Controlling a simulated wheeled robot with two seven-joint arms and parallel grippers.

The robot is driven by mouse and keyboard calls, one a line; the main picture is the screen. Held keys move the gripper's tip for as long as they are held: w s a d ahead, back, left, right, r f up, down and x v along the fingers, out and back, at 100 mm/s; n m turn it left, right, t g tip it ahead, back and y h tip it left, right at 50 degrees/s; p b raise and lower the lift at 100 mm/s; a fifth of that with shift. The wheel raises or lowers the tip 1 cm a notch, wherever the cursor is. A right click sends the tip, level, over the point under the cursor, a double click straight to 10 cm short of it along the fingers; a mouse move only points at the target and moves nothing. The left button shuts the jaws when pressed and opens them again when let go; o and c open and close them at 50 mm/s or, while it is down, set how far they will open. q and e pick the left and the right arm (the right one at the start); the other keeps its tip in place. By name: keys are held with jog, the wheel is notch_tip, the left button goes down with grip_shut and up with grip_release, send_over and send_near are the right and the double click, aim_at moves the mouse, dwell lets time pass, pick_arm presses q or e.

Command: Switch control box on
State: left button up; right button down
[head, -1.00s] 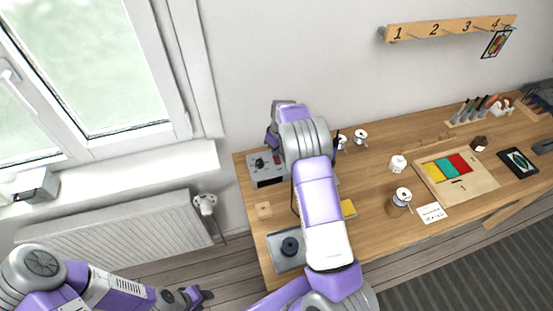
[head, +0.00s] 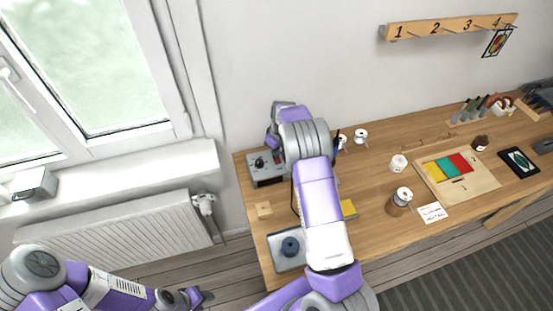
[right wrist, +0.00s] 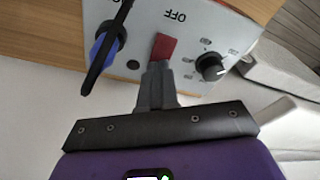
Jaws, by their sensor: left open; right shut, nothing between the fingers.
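The grey control box (head: 264,182) stands at the left back of the workbench, partly hidden behind my right arm. In the right wrist view its panel (right wrist: 195,25) shows upside down, with a red switch (right wrist: 163,46), the word OFF, and a black knob (right wrist: 210,67). My right gripper (right wrist: 157,72) is shut and empty, its tips right at the red switch; I cannot tell whether they touch it. In the head view the right fingertips are hard to make out. My left gripper (head: 197,296) is open and empty, low in front of the radiator, away from the bench.
A blue plug-like part (right wrist: 105,45) with a black cable or handle is beside the switch. A small wooden block (head: 264,210) and a grey plate with a dark round part (head: 290,246) lie in front of the box. A wooden tray (head: 480,187) lies further right.

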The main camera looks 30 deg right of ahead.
jog(key=shift+f+b, duration=0.35)
jog(key=shift+f, duration=0.2)
jog(key=shift+s, duration=0.1)
jog(key=shift+r+p, duration=2.15)
jog(key=shift+r, duration=1.4)
